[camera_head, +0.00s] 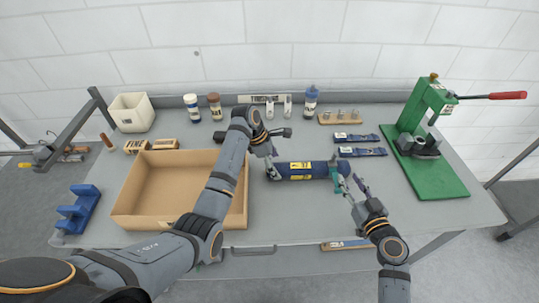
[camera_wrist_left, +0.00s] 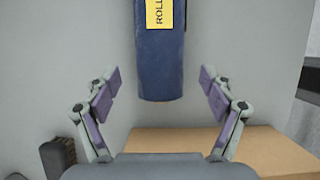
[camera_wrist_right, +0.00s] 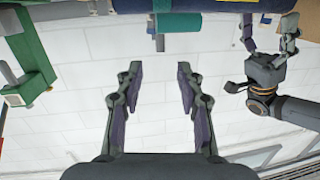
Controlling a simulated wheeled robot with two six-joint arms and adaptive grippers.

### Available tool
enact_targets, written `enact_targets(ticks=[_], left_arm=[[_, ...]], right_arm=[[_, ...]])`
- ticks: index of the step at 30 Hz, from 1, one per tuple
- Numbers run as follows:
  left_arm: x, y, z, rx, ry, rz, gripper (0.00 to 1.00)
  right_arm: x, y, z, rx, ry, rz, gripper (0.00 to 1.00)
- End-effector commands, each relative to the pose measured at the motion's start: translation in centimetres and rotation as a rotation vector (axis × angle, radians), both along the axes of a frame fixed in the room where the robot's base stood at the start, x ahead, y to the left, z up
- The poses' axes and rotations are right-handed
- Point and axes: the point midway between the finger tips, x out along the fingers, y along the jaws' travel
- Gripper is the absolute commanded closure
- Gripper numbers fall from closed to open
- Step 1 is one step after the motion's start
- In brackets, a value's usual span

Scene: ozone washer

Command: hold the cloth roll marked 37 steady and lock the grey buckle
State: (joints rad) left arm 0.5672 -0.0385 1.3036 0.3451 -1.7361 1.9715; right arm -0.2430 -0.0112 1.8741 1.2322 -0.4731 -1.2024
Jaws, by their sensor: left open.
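The dark blue cloth roll (camera_head: 299,171) with a yellow label marked 37 lies across the table middle. In the left wrist view the roll's end (camera_wrist_left: 160,70) points at my left gripper (camera_wrist_left: 160,85). That gripper is open, its fingers apart on either side of the roll's end. A teal band (camera_head: 337,180) is at the roll's right end and also shows in the right wrist view (camera_wrist_right: 180,22). My right gripper (camera_head: 352,184) is open and empty close to this end; its jaws (camera_wrist_right: 158,68) stand apart. I cannot make out the grey buckle clearly.
An open cardboard box (camera_head: 122,207) stands left of the roll, under my left arm. A green press (camera_head: 436,176) with a red handle is at the right. Dark blue packs (camera_head: 362,152), bottles (camera_head: 310,97) and a wooden holder (camera_head: 340,118) stand behind. The table right of my right gripper is fairly clear.

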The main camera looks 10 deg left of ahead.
Motion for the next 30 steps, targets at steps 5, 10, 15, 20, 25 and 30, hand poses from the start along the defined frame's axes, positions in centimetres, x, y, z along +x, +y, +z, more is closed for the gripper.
enact_targets(ticks=[5,10,15,20,25,30], left_arm=[[0.3,-1.0,-2.6,-0.001,0.002,0.0,0.17],[0.4,-1.4,-3.5,0.0,0.0,-0.001,0.17],[0.4,-1.4,-3.6,0.0,-0.001,-0.001,0.17],[0.4,-1.4,-3.6,0.0,-0.001,-0.001,0.29],[0.4,-1.4,-3.6,0.0,-0.001,-0.001,0.52],[0.4,-1.4,-3.5,0.0,-0.001,-0.001,0.75]], right_arm=[[0.0,0.0,0.0,0.0,0.0,0.0,0.62],[0.0,0.0,0.0,0.0,0.0,0.0,0.62],[0.0,0.0,0.0,0.0,0.0,0.0,0.62],[0.0,0.0,0.0,0.0,0.0,0.0,0.62],[0.0,0.0,0.0,0.0,0.0,0.0,0.62],[0.0,0.0,0.0,0.0,0.0,0.0,0.62]])
